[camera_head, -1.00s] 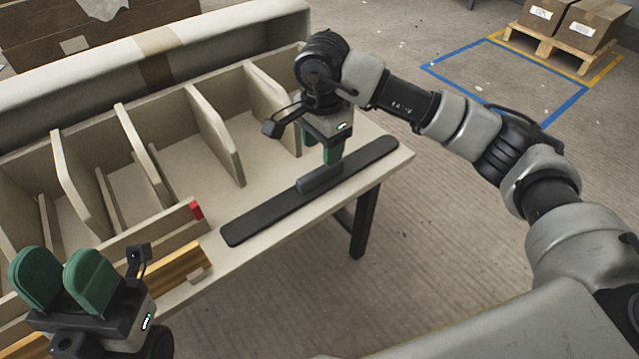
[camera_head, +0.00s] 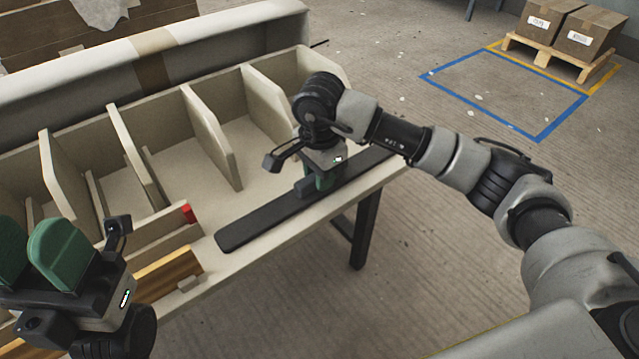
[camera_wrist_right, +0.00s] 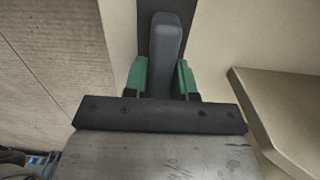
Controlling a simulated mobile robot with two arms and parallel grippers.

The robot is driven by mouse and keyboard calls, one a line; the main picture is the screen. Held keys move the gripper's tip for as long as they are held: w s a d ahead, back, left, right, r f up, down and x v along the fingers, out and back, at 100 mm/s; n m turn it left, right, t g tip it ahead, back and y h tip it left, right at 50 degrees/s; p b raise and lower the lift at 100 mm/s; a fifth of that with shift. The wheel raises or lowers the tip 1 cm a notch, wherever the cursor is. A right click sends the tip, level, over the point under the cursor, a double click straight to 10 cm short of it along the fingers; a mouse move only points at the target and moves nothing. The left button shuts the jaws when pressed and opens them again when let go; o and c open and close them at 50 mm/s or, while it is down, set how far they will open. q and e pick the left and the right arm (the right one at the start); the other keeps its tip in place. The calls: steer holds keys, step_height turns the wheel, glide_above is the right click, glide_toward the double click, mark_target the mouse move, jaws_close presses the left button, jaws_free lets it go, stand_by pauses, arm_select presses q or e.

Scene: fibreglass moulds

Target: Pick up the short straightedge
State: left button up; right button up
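The short straightedge, a long dark flat bar with a raised grey handle (camera_head: 265,219), lies flat along the front edge of the bench. My right gripper (camera_head: 322,181) is down at the handle, partly hiding it and the bar's far part. In the right wrist view, the handle (camera_wrist_right: 166,50) stands between the two green fingers of that gripper (camera_wrist_right: 161,78), one on each side. The fingers look open, with little space beside the handle; contact is not clear. My left gripper (camera_head: 32,255) is open and empty at the lower left, cut by the picture's edge.
The pale bench has several upright dividers (camera_head: 212,138) behind the bar. A red block (camera_head: 189,213) and a wooden strip (camera_head: 166,273) are left of the bar. A pallet with boxes (camera_head: 558,50) stands far off at the upper right.

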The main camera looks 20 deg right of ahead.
jaws_close()
steer(key=shift+r, duration=0.15)
